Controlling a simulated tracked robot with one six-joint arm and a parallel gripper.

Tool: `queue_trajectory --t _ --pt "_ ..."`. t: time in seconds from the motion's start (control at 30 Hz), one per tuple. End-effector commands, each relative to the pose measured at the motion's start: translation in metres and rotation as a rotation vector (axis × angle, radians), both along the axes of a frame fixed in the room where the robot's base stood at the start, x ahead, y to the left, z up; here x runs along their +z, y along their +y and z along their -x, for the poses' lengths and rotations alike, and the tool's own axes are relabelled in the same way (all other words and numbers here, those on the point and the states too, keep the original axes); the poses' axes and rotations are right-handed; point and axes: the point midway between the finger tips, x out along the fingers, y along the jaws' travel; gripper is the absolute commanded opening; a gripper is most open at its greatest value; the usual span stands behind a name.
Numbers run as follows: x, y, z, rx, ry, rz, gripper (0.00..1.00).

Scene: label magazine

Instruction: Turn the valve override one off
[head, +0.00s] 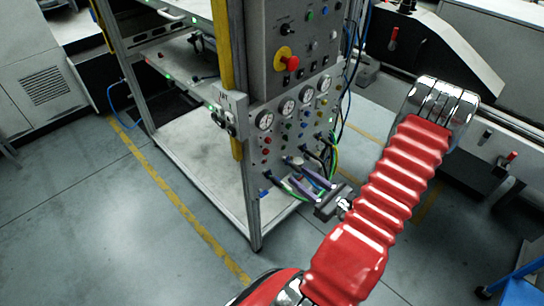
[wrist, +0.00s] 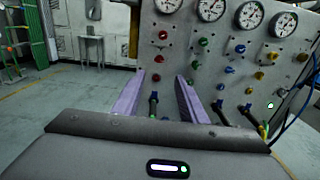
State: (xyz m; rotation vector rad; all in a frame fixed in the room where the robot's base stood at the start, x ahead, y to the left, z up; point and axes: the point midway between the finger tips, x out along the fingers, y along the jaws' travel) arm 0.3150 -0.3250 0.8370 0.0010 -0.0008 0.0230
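My gripper (head: 289,170) has two lavender fingers, apart and empty, close to the lower front of the grey control panel (head: 283,132). In the wrist view, my gripper (wrist: 158,80) faces the panel's lower part. Behind the gap are a red knob (wrist: 156,77) and a dark hose (wrist: 152,104). Above are a row of red (wrist: 163,35), green (wrist: 204,43), blue (wrist: 240,48) and yellow (wrist: 272,57) knobs. I cannot read any label, so I cannot tell which part is valve override one. Whether the fingers touch anything is unclear.
Several round gauges (head: 287,106) sit above the knobs. The upper box carries a red stop button (head: 291,63) on yellow and a black rotary switch (head: 286,29). Coloured hoses (head: 334,150) hang at the panel's right. A yellow post (head: 222,45) stands left; floor is clear at lower left.

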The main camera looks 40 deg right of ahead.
Motion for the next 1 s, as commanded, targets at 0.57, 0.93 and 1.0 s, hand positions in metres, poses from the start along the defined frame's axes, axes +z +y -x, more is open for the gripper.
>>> queue_trajectory --t 0.57,0.93,1.0 --pt "0.0 0.002 -0.023 0.008 0.001 0.001 0.38" --pt "0.0 0.004 -0.062 0.008 0.001 0.002 0.38" --pt "0.0 0.004 -0.07 0.008 0.001 0.002 0.38"
